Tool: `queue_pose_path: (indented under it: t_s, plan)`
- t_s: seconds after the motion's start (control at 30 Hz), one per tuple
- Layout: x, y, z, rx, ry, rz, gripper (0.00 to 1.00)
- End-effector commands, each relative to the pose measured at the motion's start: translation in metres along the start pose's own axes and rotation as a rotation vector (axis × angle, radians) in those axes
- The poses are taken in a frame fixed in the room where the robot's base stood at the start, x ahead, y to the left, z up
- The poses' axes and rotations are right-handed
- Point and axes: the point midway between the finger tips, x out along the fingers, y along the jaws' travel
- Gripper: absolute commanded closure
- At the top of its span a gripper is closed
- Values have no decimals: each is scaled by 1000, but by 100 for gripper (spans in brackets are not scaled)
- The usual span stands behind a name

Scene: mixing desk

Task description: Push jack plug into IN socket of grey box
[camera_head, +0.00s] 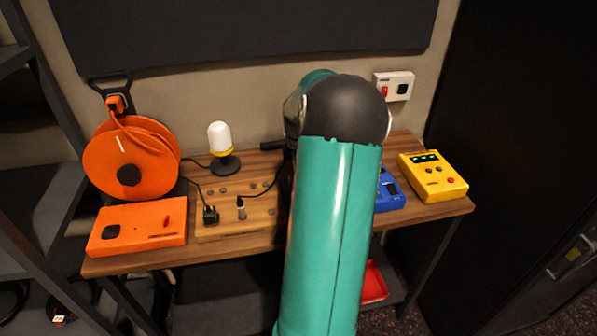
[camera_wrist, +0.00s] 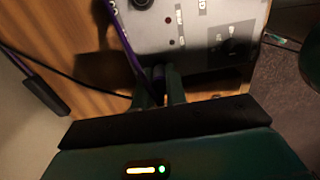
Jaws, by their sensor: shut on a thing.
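A purple cable (camera_wrist: 125,45) runs across the box's left side down to the fingers. The plug's tip and the IN socket cannot be made out, so I cannot tell whether they touch. In the head view my arm hides the box, plug and gripper.
A blue box (camera_head: 389,192) and a yellow box (camera_head: 433,176) stand on the right of the wooden desk (camera_head: 452,208). An orange reel (camera_head: 150,165), an orange box (camera_head: 137,228), a lamp (camera_head: 221,148) and a wooden board (camera_head: 235,228) are on the left. A black cable crosses the wrist view's left.

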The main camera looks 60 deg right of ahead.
Motion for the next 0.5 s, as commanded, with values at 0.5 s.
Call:
queue_pose_path:
  t_s: [0.5]
  plan:
    - [4, 0, 0, 0, 0, 0, 61]
